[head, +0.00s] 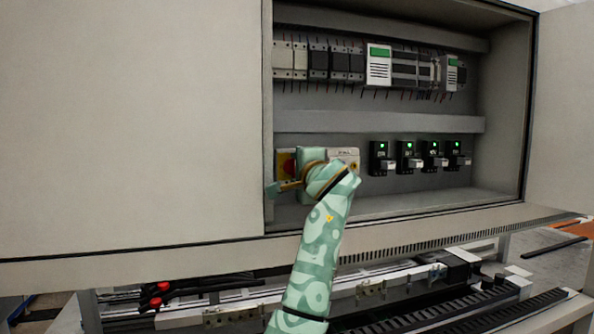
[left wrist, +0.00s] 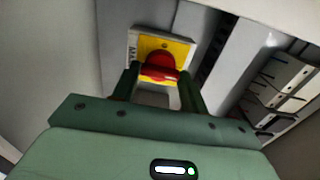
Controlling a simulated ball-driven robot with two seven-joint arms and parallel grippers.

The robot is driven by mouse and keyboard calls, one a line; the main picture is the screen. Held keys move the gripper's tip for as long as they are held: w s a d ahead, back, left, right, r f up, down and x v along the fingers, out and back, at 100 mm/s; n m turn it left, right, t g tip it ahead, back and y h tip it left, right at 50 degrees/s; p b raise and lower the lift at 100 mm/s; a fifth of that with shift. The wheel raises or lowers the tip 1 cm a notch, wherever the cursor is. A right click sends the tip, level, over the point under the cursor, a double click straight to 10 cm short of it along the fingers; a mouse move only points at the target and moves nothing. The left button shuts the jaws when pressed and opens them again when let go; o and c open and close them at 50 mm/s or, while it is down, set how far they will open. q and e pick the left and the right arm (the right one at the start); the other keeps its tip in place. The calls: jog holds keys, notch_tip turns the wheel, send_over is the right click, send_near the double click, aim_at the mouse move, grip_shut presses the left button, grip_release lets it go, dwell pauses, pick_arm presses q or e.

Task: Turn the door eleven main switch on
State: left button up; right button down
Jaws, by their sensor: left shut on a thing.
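The main switch is a red rotary knob (left wrist: 160,66) on a yellow plate (left wrist: 181,49) with a pale surround partly lettered "MA". In the head view the switch (head: 285,162) is at the lower left inside the open cabinet, partly covered by my gripper. My left gripper (left wrist: 159,80) has one finger on each side of the red knob and is shut on it. In the head view the left gripper (head: 289,180) is in front of the switch. The knob's exact angle is hard to tell. My right gripper is in neither view.
A pale labelled box (head: 345,154) is just right of the gripper. Several black breakers (head: 408,158) with green lights sit further right. An upper rail holds modules (head: 378,66) and wires. The cabinet's left door panel (head: 130,120) stands close left of the switch.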

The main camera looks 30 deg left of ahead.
pick_arm(q)
jog(key=shift+f, duration=0.1)
jog(key=o, duration=1)
jog(key=shift+d, duration=0.2)
jog(key=b+v, duration=0.7)
jog(key=v, duration=0.9)
jog(key=shift+d, duration=0.2)
